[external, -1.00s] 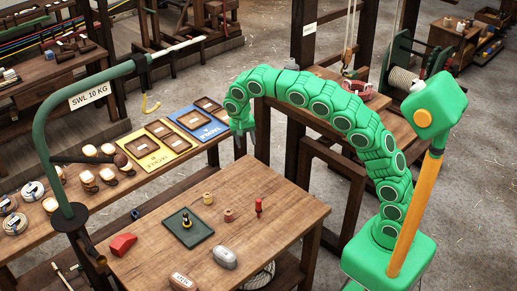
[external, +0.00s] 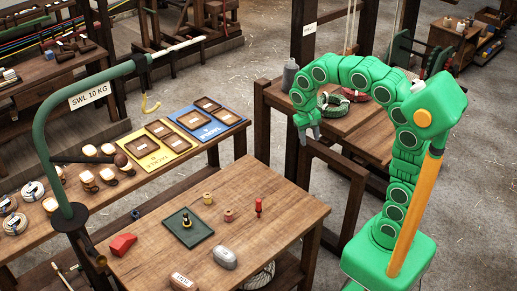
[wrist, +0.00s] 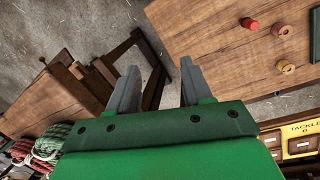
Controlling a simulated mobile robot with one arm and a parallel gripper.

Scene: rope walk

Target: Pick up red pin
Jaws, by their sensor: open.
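The red pin (external: 258,207) stands upright on the right part of the wooden table (external: 285,227). In the wrist view, the red pin (wrist: 250,24) shows from above at the upper right, near the table's edge. My gripper (external: 313,133) hangs in the air beyond the table's far right corner, above and to the right of the pin. In the wrist view, my gripper (wrist: 158,85) has its two grey fingers apart with nothing between them. The pin lies outside the fingers.
Two small spools (external: 228,215) (external: 208,198) stand left of the pin. A green hook post (external: 40,140) rises at left. A dark wooden frame (external: 345,185) stands beside my gripper.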

